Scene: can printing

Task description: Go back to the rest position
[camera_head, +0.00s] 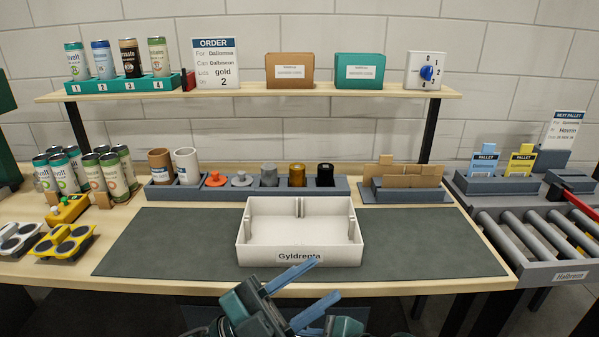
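My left gripper (327,278) is at the bottom centre, in front of the worktable's front edge. Its two blue fingers are apart with nothing between them, and they point up and to the right. No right gripper fingers can be made out; only dark and teal arm parts show at the bottom edge.
A grey rack (335,187) with cups and coloured pieces stands behind the mat. Cans and a yellow device (67,209) are at left. A roller conveyor (530,235) is at right. A shelf (250,95) holds cans, an order sign and boxes. Both mat sides are clear.

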